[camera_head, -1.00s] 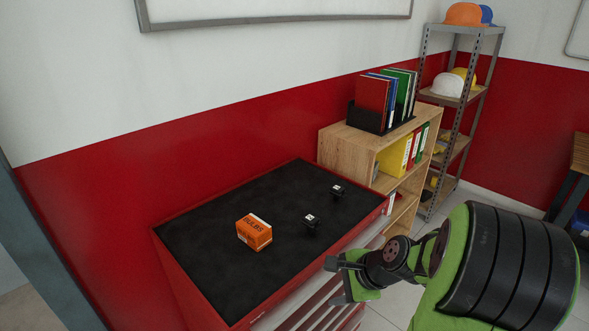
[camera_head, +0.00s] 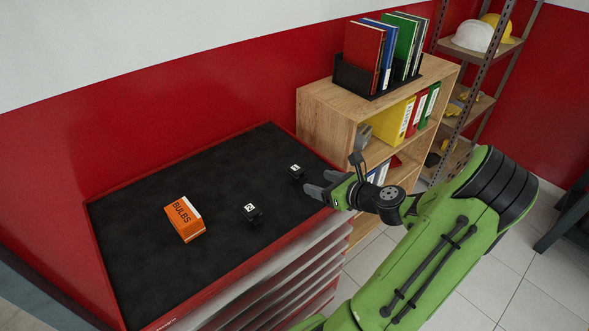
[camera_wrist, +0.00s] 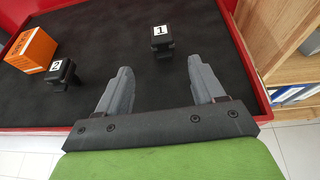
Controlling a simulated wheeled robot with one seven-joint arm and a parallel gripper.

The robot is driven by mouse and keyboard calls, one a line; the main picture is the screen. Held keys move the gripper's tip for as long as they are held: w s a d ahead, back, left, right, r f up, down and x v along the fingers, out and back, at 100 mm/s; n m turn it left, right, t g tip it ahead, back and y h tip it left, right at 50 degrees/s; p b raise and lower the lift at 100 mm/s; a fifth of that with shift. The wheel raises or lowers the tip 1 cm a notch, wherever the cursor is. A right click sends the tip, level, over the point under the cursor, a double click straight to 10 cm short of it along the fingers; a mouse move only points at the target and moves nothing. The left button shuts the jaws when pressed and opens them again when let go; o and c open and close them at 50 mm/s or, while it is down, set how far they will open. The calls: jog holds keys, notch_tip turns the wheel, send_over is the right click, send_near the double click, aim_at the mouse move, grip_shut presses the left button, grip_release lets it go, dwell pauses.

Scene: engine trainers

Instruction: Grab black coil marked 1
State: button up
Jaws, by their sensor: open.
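The black coil marked 1 (camera_head: 297,172) stands on the black top of the red cabinet, near its right end. In the wrist view the coil (camera_wrist: 161,43) is ahead of the fingertips, between their lines and closer to the right finger. My gripper (camera_head: 318,184) is open and empty, just right of the coil at the cabinet's edge. The gripper fingers also show in the wrist view (camera_wrist: 160,75). A second black coil marked 2 (camera_head: 251,214) stands to the left and nearer; it also shows in the wrist view (camera_wrist: 62,75).
An orange BULBS box (camera_head: 184,219) stands left of the coils on the cabinet top (camera_head: 130,265). A wooden shelf (camera_head: 325,115) with binders and books stands right of the cabinet. The black surface around the coils is clear.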

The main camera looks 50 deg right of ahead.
aim_at(292, 173)
jog(key=x, duration=0.4)
jog(key=b+x, duration=0.1)
jog(key=x, duration=0.8)
jog(key=shift+w+d+f, duration=0.15)
jog(key=shift+d+f, duration=0.1)
jog(key=shift+d, duration=0.05)
jog(key=shift+r, duration=0.1)
jog(key=c, duration=1.1)
